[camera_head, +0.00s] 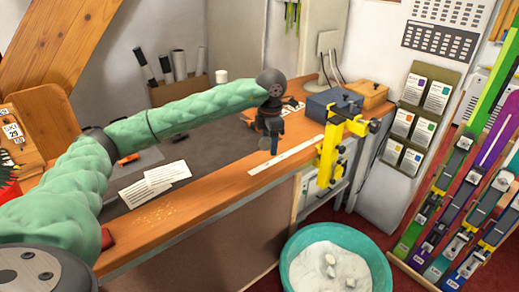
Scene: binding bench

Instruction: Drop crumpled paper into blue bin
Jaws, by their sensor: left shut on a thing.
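The blue bin (379,262) is a round teal-blue tub on the red floor at bottom centre-right. It holds a white mass with a few pale crumpled lumps (330,262) on top. My left gripper (271,147) points down over the front part of the workbench, up and to the left of the bin. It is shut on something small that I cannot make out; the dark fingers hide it. I cannot pick out any crumpled paper outside the bin. My right gripper is not in view.
The wooden workbench (195,207) carries white sheets (153,183), a pale ruler-like strip (286,156) and a blue-grey box (333,104). A yellow clamp (328,157) stands at its right end, near the bin. A colourful rack (440,215) is at the right.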

